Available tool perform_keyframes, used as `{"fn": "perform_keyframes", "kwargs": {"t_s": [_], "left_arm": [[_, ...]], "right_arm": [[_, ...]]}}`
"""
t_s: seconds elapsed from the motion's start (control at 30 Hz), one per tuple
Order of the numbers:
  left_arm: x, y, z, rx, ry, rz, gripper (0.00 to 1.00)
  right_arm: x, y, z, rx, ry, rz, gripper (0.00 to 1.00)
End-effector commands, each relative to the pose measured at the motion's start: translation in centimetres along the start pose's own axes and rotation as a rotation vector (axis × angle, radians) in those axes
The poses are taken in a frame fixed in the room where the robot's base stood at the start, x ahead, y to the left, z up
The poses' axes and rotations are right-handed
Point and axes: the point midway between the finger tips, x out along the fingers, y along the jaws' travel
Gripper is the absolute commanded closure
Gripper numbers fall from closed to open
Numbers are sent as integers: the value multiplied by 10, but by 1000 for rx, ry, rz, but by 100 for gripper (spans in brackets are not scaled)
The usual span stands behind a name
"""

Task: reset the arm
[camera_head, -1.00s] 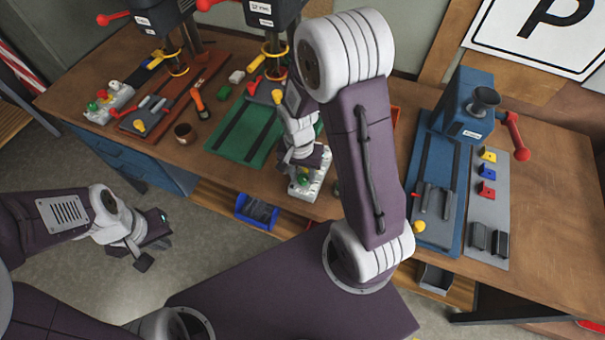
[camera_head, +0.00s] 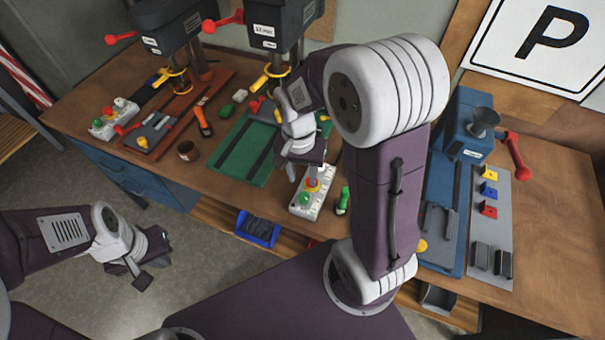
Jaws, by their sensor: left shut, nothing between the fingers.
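My left arm reaches in at the lower left. Its gripper (camera_head: 130,275) hangs shut and empty over the floor, in front of the bench and away from it. My right arm rises from the front with its elbow high and bends down over the bench. Its gripper (camera_head: 308,178) points down just above a white control box (camera_head: 308,206) with a green button and a red button on a yellow base. The fingertips overlap the box in the picture, so their gap and any contact are unclear.
The wooden bench (camera_head: 557,230) holds two dark drill presses (camera_head: 275,28), a green plate (camera_head: 240,150), a blue machine (camera_head: 470,125) with a red handle, and a green-handled tool (camera_head: 343,200) beside the box. A blue bin (camera_head: 257,228) sits below the bench edge. Open floor lies around my left gripper.

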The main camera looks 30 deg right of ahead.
Motion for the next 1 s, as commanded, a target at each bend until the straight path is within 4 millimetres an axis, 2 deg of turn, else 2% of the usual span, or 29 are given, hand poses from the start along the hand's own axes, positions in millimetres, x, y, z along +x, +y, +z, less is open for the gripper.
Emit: {"fn": "perform_keyframes", "kwargs": {"t_s": [0.33,0.37,0.4,0.47,0.5,0.6,0.77,1.0], "left_arm": [[1,0,0,0,0,0,100],[2,0,0,0,0,0,100],[4,0,0,0,0,0,100],[6,0,1,0,0,0,100],[7,0,1,0,0,0,100],[7,0,1,0,0,0,100],[6,0,1,0,0,0,100],[6,0,1,0,0,0,100]], "right_arm": [[-1,-1,0,-3,6,-4,61],[-2,-2,1,-7,12,-10,61],[-2,3,11,-13,10,-12,61],[5,12,31,-96,11,-31,61],[11,16,42,-200,20,-50,61],[22,21,56,-442,52,-82,61],[26,17,53,-673,105,-100,61],[26,16,52,-698,107,-99,61]]}}
